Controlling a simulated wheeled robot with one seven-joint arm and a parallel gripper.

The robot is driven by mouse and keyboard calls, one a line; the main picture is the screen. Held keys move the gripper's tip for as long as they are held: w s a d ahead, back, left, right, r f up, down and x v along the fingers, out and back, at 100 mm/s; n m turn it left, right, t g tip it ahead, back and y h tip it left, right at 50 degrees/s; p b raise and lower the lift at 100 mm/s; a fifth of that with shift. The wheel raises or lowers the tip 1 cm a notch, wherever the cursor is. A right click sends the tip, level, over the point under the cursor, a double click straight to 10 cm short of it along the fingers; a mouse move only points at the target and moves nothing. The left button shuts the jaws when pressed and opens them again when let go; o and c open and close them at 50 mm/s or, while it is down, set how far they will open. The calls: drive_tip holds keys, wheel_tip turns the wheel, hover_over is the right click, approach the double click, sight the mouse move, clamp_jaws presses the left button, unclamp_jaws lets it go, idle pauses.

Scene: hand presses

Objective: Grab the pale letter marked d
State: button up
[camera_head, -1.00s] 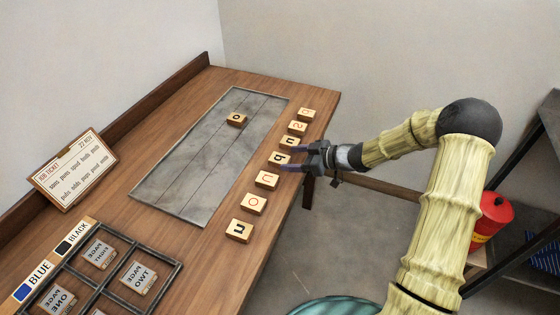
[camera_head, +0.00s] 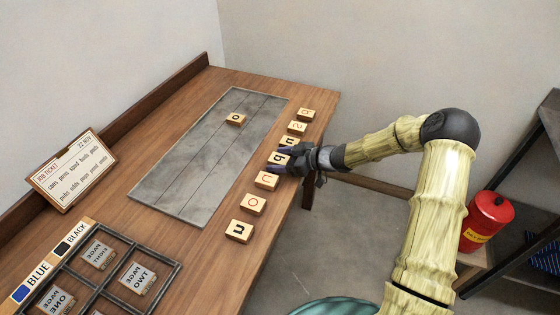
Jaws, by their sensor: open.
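A row of several pale wooden letter blocks lies along the right side of the wooden table. The far-end block (camera_head: 306,115) has a faint light-coloured letter that could be a d; it is too small to be sure. A block with a dark b- or q-like letter (camera_head: 278,157) lies mid-row. My gripper (camera_head: 279,160) is open at this block, its fingers on the far and near sides of it and partly covering it. I cannot tell whether they touch it. The near block (camera_head: 266,180) lies close to the near finger.
An orange-lettered o block (camera_head: 253,203) and a dark n- or u-like block (camera_head: 239,231) lie nearer. Another o block (camera_head: 236,119) sits on the grey slab (camera_head: 190,170). A job ticket (camera_head: 72,169) and a divided tray (camera_head: 178,268) are at left. A red can (camera_head: 488,220) stands right.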

sight(281, 159)
drive_tip(key=shift+s, duration=0.1)
drive_tip(key=c, duration=1.1)
drive_tip(key=shift+o, duration=0.2)
wheel_tip(281, 159, up, 10)
drive_tip(key=shift+r+p, duration=0.1)
drive_tip(key=shift+p, duration=0.6)
